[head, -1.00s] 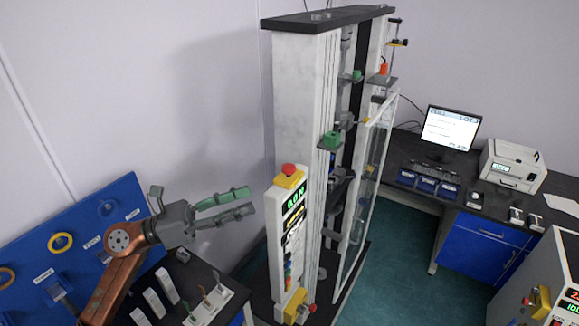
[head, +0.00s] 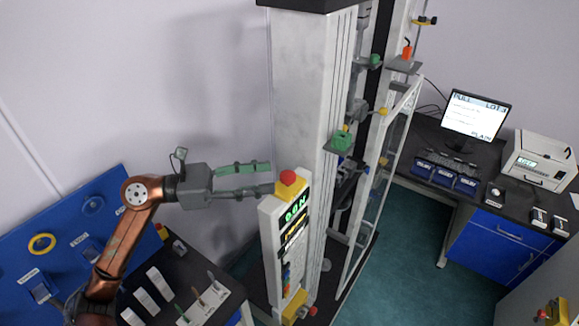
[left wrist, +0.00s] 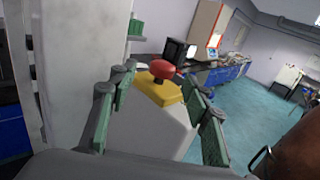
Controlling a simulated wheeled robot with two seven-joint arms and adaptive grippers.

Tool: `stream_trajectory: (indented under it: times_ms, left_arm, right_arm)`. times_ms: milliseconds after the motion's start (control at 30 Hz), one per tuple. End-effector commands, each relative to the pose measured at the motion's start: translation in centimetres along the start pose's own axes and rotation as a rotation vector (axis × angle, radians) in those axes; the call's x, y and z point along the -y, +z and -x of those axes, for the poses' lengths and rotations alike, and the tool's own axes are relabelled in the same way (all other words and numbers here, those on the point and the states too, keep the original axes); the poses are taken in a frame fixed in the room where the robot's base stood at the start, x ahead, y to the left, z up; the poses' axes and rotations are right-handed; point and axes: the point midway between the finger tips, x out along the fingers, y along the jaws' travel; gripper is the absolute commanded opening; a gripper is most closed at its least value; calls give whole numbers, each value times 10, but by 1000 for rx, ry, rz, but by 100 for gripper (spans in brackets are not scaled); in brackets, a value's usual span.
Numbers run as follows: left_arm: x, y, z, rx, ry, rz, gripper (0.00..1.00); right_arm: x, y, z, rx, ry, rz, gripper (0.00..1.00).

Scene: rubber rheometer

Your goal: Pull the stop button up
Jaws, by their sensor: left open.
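The red stop button (head: 288,177) sits on a yellow housing (head: 290,190) at the top of the white control panel (head: 271,240). In the left wrist view the red button (left wrist: 162,69) is a mushroom cap above its yellow base (left wrist: 159,89), between my two fingers and beyond their tips. My left gripper (head: 271,179) is open, its fingers pointing right at the button; the lower finger's tip overlaps the yellow housing's left edge. I cannot tell whether it touches. My right gripper is not in view.
The tall white testing machine (head: 312,90) rises just behind the panel. A second red button with a yellow housing (head: 295,305) sits low on it. A dark bench with small parts (head: 225,280) and a blue pegboard (head: 95,215) are at left. Open floor (head: 415,230) lies at right.

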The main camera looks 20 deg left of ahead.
Motion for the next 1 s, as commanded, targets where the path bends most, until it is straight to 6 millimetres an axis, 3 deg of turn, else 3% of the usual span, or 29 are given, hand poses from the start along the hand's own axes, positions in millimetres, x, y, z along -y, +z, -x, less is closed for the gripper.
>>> stream_trajectory:
  times_ms: [233,400,600,767,1000]
  left_arm:
    - [1,4,-40,2,-3,0,44]
    - [0,3,-57,1,1,0,44]
    - [0,0,-63,1,2,0,44]
    - [0,0,-62,0,2,0,44]
    - [0,0,-62,0,2,0,28]
  right_arm:
    - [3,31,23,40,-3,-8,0]
    - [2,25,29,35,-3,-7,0]
    - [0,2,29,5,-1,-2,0]
    - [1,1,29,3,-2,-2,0]
    - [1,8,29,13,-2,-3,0]
